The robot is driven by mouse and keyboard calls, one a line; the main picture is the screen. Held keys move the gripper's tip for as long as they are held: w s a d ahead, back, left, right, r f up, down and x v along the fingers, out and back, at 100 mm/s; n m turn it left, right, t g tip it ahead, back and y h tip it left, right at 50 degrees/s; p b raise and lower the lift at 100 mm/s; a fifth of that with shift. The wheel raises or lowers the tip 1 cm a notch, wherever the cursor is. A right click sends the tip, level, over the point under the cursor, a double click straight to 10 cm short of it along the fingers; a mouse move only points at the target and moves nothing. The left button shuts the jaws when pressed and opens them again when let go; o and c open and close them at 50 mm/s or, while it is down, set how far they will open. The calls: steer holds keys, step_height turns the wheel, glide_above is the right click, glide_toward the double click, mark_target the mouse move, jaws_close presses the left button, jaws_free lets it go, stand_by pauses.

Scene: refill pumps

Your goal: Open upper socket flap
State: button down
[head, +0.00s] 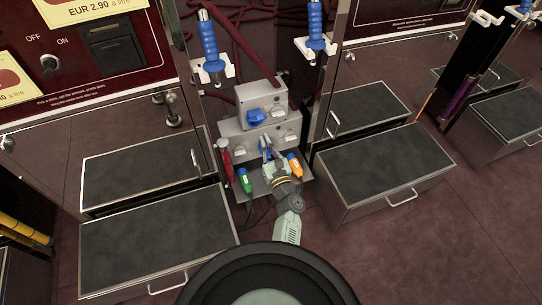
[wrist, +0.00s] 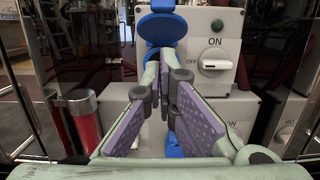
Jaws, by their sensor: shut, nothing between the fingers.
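The upper socket flap (head: 256,116) is a blue round cap on the upper grey socket box (head: 262,97). In the wrist view the blue flap (wrist: 161,28) stands beyond and above my fingertips, with a blue piece below its disc partly hidden by them. My gripper (head: 268,157) is in front of the lower grey box, below the upper flap. In the wrist view my gripper (wrist: 171,78) has its purple-padded fingers converging at the tips, shut with nothing held. Another blue part (wrist: 173,144) shows lower down behind the fingers. Whether the fingertips touch anything is unclear.
A white rotary switch (wrist: 215,61) marked ON and OFF sits right of the flap. A green plug (head: 245,181) and an orange plug (head: 294,166) flank my gripper. A red cylinder (wrist: 86,118) is at left. Dark-topped drawers (head: 385,172) stand on both sides.

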mark_target(260, 119)
steer(key=w+r+p, duration=0.2)
steer(key=r+p, duration=0.1)
steer(key=shift+w+a+r, duration=0.1)
steer(key=shift+a+r, duration=0.1)
steer(key=shift+a, duration=0.2)
steer(key=shift+w+a+r, duration=0.1)
steer(key=shift+w+r, duration=0.15)
steer(key=shift+r, duration=0.5)
steer(key=shift+w+a+r, duration=0.1)
steer(key=shift+w+r, duration=0.1)
steer(key=shift+r, duration=0.5)
steer(key=shift+f, duration=0.1)
